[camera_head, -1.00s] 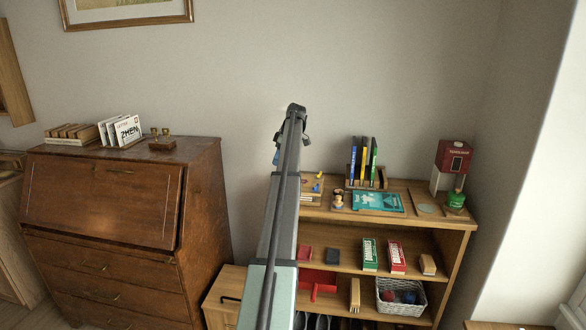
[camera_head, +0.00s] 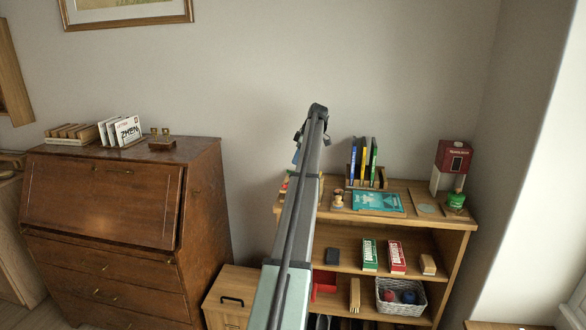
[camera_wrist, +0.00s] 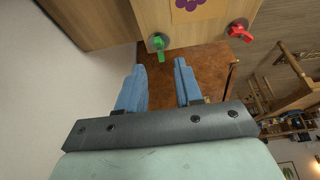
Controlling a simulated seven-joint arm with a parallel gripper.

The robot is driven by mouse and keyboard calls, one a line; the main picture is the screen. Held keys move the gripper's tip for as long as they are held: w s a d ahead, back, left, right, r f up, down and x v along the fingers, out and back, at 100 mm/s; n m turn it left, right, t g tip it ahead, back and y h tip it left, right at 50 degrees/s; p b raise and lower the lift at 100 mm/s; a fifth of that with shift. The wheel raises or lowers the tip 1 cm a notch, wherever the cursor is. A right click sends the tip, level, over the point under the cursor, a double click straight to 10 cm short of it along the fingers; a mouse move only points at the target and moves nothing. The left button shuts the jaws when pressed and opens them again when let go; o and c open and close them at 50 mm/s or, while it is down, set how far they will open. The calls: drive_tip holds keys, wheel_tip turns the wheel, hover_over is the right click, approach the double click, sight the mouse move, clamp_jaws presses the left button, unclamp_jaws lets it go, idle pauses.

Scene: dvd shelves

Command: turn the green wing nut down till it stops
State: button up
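In the wrist view, the green wing nut (camera_wrist: 159,43) sits at the edge of a pale wooden box (camera_wrist: 198,22) with a purple flower mark. A red wing nut (camera_wrist: 239,31) is at the same edge, to the right. My gripper (camera_wrist: 160,65) has its two blue fingers apart with nothing between them. The green wing nut appears just beyond the fingertips, within the width of the gap and not touching either finger. In the head view my arm hides most of the area behind it, and I cannot make out the green wing nut there.
In the head view, a wooden shelf unit (camera_head: 460,222) holds upright DVD cases (camera_head: 364,160), a teal book (camera_head: 377,201), a red and white carton (camera_head: 451,167) and a green item (camera_head: 456,201). A brown bureau (camera_head: 105,205) stands left.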

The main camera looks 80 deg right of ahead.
drive_tip(key=shift+x, duration=2.65)
drive_tip(key=shift+c, duration=0.4)
clamp_jaws()
